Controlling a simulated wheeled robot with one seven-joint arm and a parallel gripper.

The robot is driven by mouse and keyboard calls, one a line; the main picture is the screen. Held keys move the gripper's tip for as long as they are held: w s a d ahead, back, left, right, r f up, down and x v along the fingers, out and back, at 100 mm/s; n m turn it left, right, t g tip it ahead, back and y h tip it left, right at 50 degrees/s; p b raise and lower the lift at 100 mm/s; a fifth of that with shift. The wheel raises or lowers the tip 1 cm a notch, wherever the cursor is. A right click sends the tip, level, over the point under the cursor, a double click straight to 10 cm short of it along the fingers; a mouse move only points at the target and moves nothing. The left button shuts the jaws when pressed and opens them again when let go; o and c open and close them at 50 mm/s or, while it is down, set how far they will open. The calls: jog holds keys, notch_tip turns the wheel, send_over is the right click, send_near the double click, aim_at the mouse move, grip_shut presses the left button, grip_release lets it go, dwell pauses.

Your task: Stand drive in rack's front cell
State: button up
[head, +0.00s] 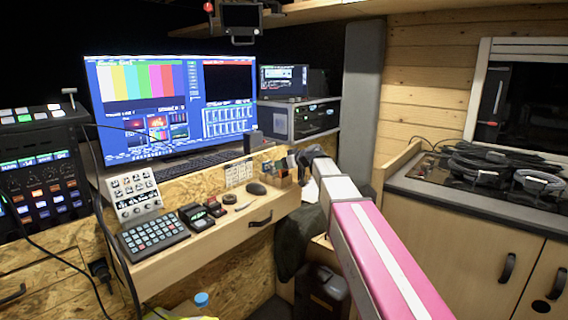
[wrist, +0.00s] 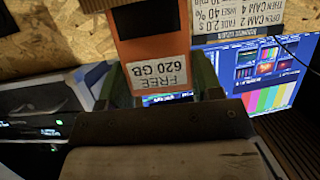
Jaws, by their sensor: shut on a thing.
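The drive (wrist: 155,55) is an orange block with a dark part and a white label reading "FREE 620 GB", upside down in the wrist view. My gripper (wrist: 160,78) is shut on it, with a greenish finger at each side. In the head view my gripper (head: 298,160) is over the right end of the desk, beside a small wooden rack (head: 281,178). I cannot make out the drive in the head view. The rack's cells are too small to tell apart, and my arm is close to its right side.
A rack unit (head: 300,118) stands behind my gripper. A counter with coiled cables (head: 485,165) is at the right. A small clear strip lies along the desk's front.

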jog(key=shift+f, duration=1.25)
jog(key=o, duration=1)
jog(key=shift+o, duration=0.2)
jog(key=v, duration=1.1)
jog(key=s+d+f+m+g+h, duration=0.25)
jog(key=s+f, duration=0.35)
jog(key=f, duration=0.6)
jog(key=s+d+f+m+g+h, duration=0.2)
jog(key=s+d+f+m+h, duration=0.15)
jog(key=s+f, duration=0.55)
jog(key=s+d+f+m+g+h, duration=0.2)
jog(key=s+d+f, duration=0.2)
jog(key=s+f, duration=0.2)
jog(key=s+d+f+m+g+h, duration=0.2)
jog(key=s+d+f, duration=0.3)
jog(key=f, duration=0.4)
jog(key=shift+s+d+h, duration=0.15)
jog(key=shift+s+h, duration=0.25)
jog(key=shift+s, duration=0.4)
